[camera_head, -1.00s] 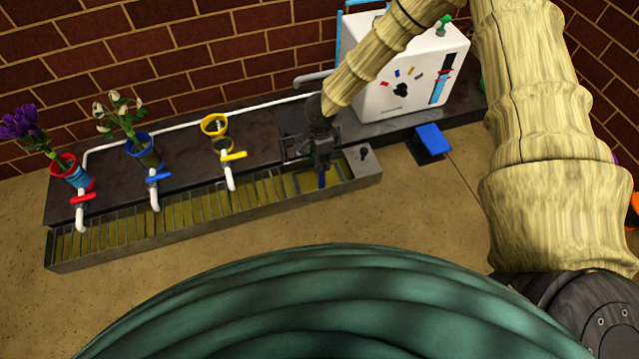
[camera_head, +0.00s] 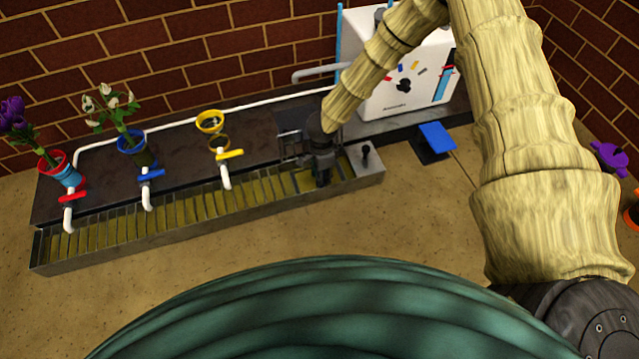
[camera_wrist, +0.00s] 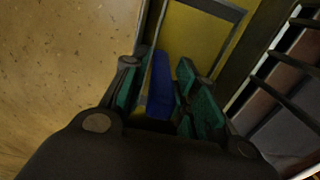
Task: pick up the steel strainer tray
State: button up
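A long grey steel trough (camera_head: 120,248) with slatted yellowish panels runs along the front of the dark counter. I cannot tell for certain which part is the strainer tray. My gripper (camera_head: 322,182) is over its right end, pointing down. In the wrist view, my gripper (camera_wrist: 162,68) is open, with its green-padded fingers on either side of a narrow blue bar (camera_wrist: 160,85). Small gaps seem to show beside the bar. A grey-framed yellow panel (camera_wrist: 200,35) lies just beyond it. The bar's lower end is hidden by my gripper.
A dark barred rack (camera_head: 290,147) stands close behind my gripper; its bars show at right in the wrist view. Red (camera_head: 72,197), blue (camera_head: 150,175) and yellow (camera_head: 230,154) taps overhang the trough. A white box (camera_head: 405,85) stands behind right. Floor in front is clear.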

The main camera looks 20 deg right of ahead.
jog(key=shift+f, duration=0.4)
jog(key=shift+c, duration=0.2)
grip_shut()
jog(key=shift+r, duration=0.15)
notch_tip(320, 180, up, 28)
jog(key=p, duration=2.1)
dwell(0.5)
